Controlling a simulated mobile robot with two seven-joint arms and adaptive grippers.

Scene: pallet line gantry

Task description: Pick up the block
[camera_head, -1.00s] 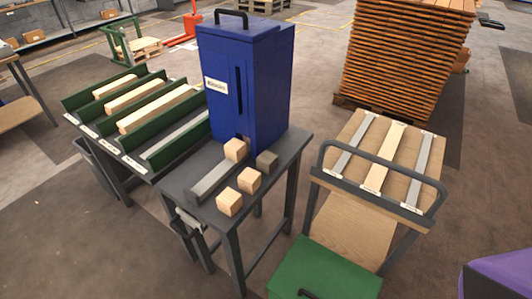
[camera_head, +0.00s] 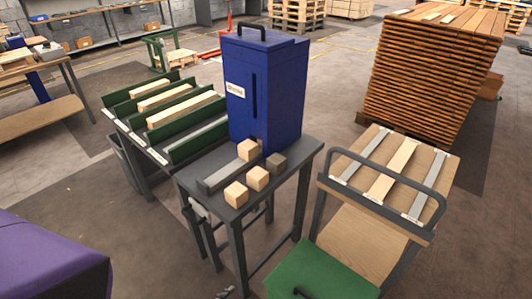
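Three light wooden blocks sit on a dark grey stand: one against the blue cabinet's foot (camera_head: 247,150), one in the middle (camera_head: 257,179) and one nearest the front edge (camera_head: 236,194). A darker grey-brown block (camera_head: 275,162) sits right of them, by the cabinet. I cannot tell which block the task means. A small dark part, likely the tip of my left gripper (camera_head: 225,293), shows at the bottom edge, low and well apart from the blocks. Its fingers are not clear. My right gripper is not in view.
The blue cabinet (camera_head: 265,95) rises behind the blocks. A grey bar (camera_head: 221,177) lies left of them. Green troughs (camera_head: 196,138) with strips stand left. A cart with a handrail (camera_head: 433,207) and a green box (camera_head: 318,274) stand right.

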